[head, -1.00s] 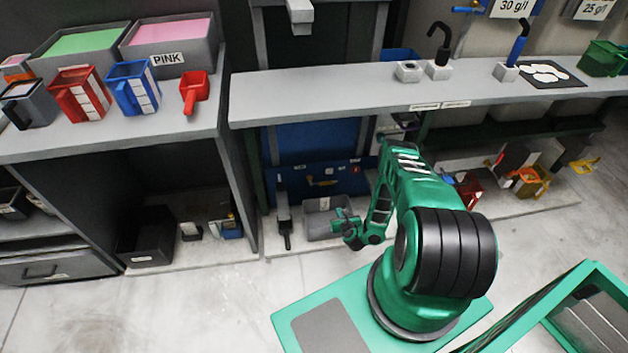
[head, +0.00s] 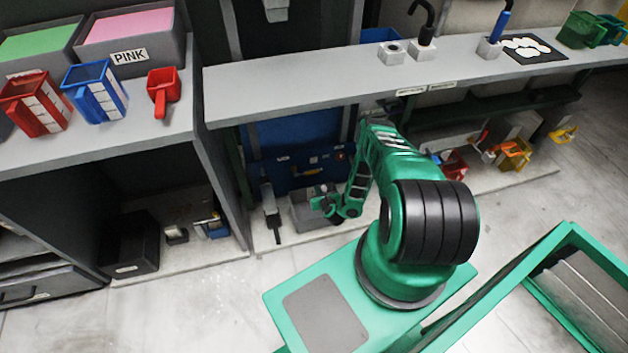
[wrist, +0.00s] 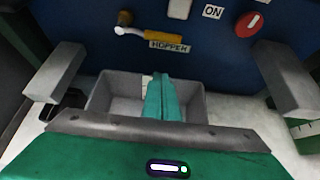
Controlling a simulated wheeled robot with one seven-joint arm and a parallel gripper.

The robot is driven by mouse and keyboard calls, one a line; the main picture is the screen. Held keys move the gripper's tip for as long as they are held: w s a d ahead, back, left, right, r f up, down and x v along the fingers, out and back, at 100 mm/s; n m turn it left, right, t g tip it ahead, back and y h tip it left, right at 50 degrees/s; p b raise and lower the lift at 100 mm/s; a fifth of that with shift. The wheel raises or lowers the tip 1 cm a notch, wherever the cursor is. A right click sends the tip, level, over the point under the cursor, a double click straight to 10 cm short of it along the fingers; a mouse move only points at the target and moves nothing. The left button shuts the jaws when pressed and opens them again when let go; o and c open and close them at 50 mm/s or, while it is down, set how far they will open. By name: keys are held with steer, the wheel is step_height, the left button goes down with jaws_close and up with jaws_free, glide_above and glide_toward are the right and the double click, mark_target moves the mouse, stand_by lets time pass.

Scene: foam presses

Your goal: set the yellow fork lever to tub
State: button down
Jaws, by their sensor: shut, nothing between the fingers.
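A small yellow part (head: 312,172) shows on the blue panel in the head view. No tub label is readable. My gripper (wrist: 160,82) is shut and empty, its teal fingers together, in front of and below the lever in the picture. It also shows in the head view (head: 325,201), low before the panel.
A grey open tub (wrist: 118,95) lies below the panel, behind my fingers; it shows in the head view (head: 302,212). An ON label (wrist: 213,12) and a red round switch (wrist: 249,24) are right of the lever. A grey shelf (head: 330,88) spans above my arm.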

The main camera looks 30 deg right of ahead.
mark_target(308, 174)
steer(key=w+d, duration=0.2)
steer(key=w, duration=0.4)
steer(key=shift+w+r, duration=0.15)
steer(key=shift+w, duration=0.15)
stand_by(0.4)
stand_by(0.4)
